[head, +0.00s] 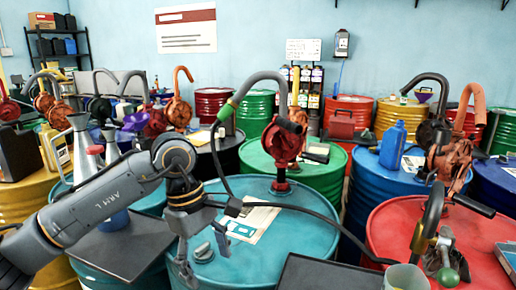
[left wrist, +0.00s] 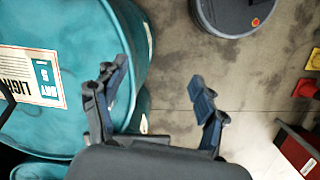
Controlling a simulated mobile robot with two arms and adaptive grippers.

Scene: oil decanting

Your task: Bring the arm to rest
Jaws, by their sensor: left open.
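My left arm (head: 108,197) reaches in from the left in the head view, bent at the elbow. My left gripper (head: 184,268) hangs fingers down in front of the teal drum (head: 290,245). My right gripper does not show in either view.
A red hand pump (head: 282,145) stands on the teal drum, with a dark hose curving across its top. A red drum (head: 390,225) is at right and a blue drum (head: 375,185) behind. In the left wrist view the floor (left wrist: 180,60) is clear between the drum and a dark round container (left wrist: 232,14).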

